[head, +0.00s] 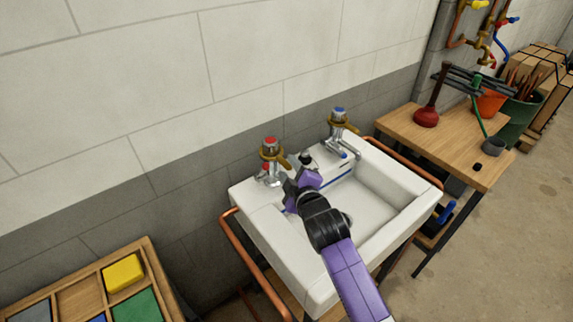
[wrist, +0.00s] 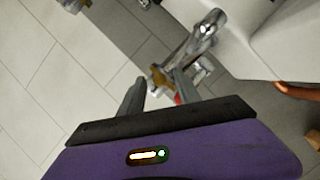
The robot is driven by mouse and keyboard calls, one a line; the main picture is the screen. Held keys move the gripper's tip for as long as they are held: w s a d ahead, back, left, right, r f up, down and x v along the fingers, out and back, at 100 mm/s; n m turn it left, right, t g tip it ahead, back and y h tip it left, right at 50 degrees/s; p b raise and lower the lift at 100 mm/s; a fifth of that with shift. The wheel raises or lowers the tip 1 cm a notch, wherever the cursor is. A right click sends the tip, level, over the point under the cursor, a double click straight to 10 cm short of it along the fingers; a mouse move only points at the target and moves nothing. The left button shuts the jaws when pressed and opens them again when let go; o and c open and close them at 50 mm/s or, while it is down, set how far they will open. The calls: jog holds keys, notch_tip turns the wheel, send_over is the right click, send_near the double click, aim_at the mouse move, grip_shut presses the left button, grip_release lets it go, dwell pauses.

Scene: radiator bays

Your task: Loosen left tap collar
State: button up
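The left tap (head: 271,172) is chrome with a red cap and a brass collar (head: 284,162) that has a sticking-out lug. It stands at the left back of the white sink (head: 262,222). The right tap (head: 338,121) has a blue cap and a similar brass collar. My gripper (head: 289,190) is close to the left tap, at its front right in the head view. In the wrist view my gripper (wrist: 160,88) has its fingers apart, with the brass collar (wrist: 158,78) between or just beyond the tips. I cannot tell whether they touch it.
A copper rail (head: 252,262) runs along the sink's left side. A wooden tray (head: 150,256) with coloured blocks is at the lower left. A wooden bench (head: 440,143) with a red plunger (head: 427,116) stands to the right. The wall is close behind the taps.

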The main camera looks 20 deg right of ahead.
aim_at(277, 157)
jog(key=shift+x, duration=1.25)
jog(key=shift+c, duration=0.4)
grip_shut()
jog(key=shift+f, duration=0.1)
